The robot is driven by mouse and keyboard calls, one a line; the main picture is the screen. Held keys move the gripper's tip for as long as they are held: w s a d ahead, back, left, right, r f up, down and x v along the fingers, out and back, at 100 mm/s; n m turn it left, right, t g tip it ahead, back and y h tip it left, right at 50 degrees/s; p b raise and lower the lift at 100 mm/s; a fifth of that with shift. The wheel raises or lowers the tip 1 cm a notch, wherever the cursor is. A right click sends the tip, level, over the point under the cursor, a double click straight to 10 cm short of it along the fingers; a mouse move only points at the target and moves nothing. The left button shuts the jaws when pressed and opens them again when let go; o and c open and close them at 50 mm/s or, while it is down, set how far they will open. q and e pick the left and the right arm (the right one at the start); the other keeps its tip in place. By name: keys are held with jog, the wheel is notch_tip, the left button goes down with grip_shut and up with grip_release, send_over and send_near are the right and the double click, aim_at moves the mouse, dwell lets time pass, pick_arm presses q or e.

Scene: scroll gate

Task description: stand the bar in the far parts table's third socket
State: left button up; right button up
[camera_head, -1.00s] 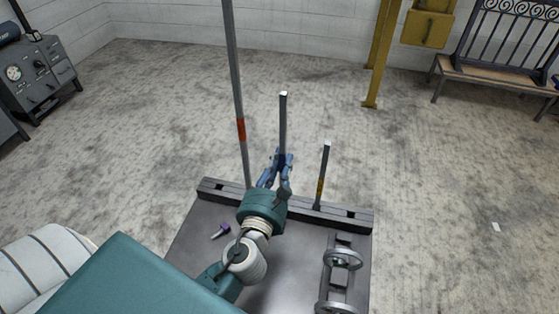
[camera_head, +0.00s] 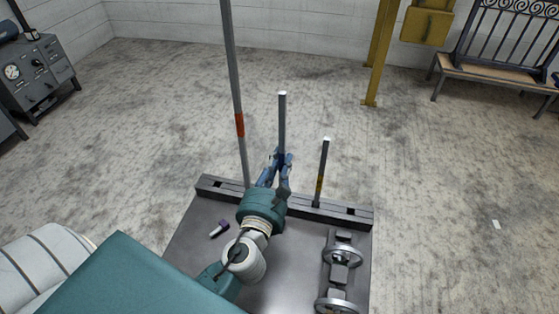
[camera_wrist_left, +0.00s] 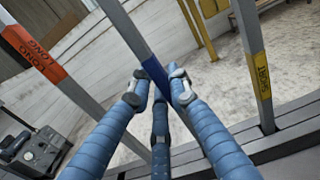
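The bar (camera_head: 282,118) is a grey square post with a blue band, which shows in the left wrist view (camera_wrist_left: 153,69). It stands about upright over the socket rail (camera_head: 335,213) at the parts table's (camera_head: 190,250) far edge, between the long and short bars. My left gripper (camera_head: 279,165) has its blue fingers (camera_wrist_left: 160,80) closed around the blue band. The bar's lower end is hidden behind the gripper, so I cannot tell whether it is seated in a socket. My right gripper is not in view.
The long bar (camera_head: 239,124), orange-banded, stands left in the rail. The short bar (camera_head: 322,175), yellow-banded, stands right.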

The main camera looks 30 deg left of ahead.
pick_arm(q)
jog(key=o, duration=0.4)
jog(key=shift+f, duration=0.15)
jog(key=v, duration=0.8)
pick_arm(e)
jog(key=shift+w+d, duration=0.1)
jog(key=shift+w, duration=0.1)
